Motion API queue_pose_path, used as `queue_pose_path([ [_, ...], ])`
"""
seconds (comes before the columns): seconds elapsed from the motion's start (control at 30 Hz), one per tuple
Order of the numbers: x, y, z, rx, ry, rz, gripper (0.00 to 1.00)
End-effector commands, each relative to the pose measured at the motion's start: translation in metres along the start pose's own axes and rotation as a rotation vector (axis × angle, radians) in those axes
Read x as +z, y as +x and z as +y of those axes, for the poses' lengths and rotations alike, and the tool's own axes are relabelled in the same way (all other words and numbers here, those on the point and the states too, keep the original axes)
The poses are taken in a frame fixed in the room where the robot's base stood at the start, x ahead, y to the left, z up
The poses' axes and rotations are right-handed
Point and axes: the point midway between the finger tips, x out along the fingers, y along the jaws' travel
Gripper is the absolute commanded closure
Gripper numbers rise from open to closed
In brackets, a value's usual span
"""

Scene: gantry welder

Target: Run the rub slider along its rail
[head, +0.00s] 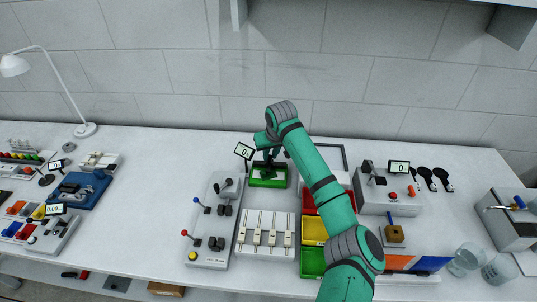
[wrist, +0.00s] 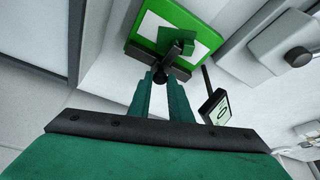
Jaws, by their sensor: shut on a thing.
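The rub slider's green base (head: 256,182) stands on the table near the back, right of a small display reading 0 (head: 244,150). In the wrist view the base (wrist: 142,20) has a white panel with a green block (wrist: 180,47) on it and a dark knob (wrist: 170,68) at the near side. My gripper (wrist: 168,77) is shut on the dark knob, with a finger on each side. In the head view my gripper (head: 268,157) is over the green base, and my arm and gripper hide part of it. The rail itself is not clearly seen.
Red, yellow and green bins (head: 312,232) stand in front to the right. A white panel with several sliders (head: 266,234) and a grey lever panel (head: 216,220) stand in front. A grey box with a display (head: 390,198) is at right. A dark frame (head: 344,157) lies behind.

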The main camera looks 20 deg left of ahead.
Motion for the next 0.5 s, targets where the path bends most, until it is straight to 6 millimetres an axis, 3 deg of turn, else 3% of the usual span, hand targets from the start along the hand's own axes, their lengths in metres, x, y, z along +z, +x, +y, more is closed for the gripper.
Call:
queue_pose_path([
  [0.03, 0.0003, 0.0001, -0.0007, -0.001, -0.001, -0.001, 0.8],
  [0.1, 0.0003, 0.0, -0.0007, -0.001, -0.002, -0.001, 0.63],
  [0.5, -0.0007, -0.0059, -0.0016, -0.002, -0.003, 0.001, 0.63],
])
